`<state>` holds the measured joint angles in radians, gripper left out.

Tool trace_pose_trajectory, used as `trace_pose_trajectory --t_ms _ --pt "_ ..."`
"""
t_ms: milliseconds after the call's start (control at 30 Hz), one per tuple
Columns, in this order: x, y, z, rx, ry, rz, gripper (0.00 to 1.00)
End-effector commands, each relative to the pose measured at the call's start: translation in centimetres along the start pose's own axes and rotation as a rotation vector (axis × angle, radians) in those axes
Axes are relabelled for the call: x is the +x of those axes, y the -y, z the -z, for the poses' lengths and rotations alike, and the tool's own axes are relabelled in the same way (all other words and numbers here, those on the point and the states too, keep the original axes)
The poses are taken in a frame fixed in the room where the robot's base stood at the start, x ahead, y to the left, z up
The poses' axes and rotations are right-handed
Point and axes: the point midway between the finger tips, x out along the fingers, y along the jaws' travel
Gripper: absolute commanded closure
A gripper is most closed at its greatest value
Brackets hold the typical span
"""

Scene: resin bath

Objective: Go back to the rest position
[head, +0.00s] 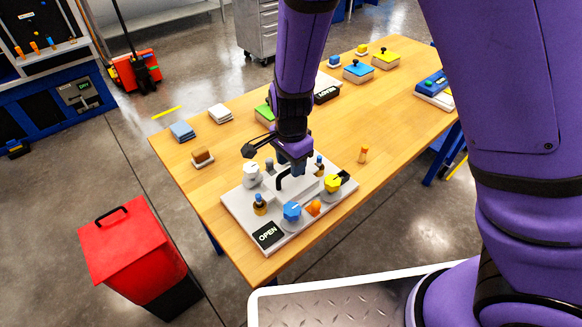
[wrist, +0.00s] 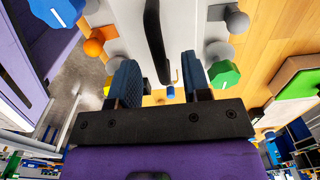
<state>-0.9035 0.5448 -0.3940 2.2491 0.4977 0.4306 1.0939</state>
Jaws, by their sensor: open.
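My gripper (head: 297,171) hangs over the grey fixture plate (head: 238,203) near the front of the wooden table. In the wrist view my gripper (wrist: 160,80) is open, its two blue pads apart with nothing held between them. A black bar handle (wrist: 155,45) on a pale block lies just beyond the pads. I cannot tell whether the pads touch it. The handle (head: 281,182) also shows in the head view, partly behind my gripper.
Around the handle stand a blue knob (head: 291,211), a yellow knob (head: 333,183), a white knob (head: 251,171) and an orange piece (head: 313,208). An "OPEN" sign (head: 268,235) lies at the plate's front corner. A red bin (head: 127,248) stands on the floor at left.

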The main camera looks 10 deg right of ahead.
Motion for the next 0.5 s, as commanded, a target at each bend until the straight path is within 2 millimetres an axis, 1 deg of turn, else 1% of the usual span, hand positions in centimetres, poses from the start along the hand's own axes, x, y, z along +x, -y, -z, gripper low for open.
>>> trace_pose_trajectory --t_ms 33,100,300,400,500 --pt "-1.1 0.1 -0.1 0.000 0.001 0.005 0.56" --pt "-2.4 0.1 -0.1 -0.002 0.001 0.006 0.56" --pt "-5.9 0.1 -0.1 -0.001 0.001 0.005 0.56" --pt "-7.2 0.1 0.0 -0.001 0.001 0.004 0.56" --pt "-7.9 0.1 0.0 0.000 0.000 0.003 0.56"
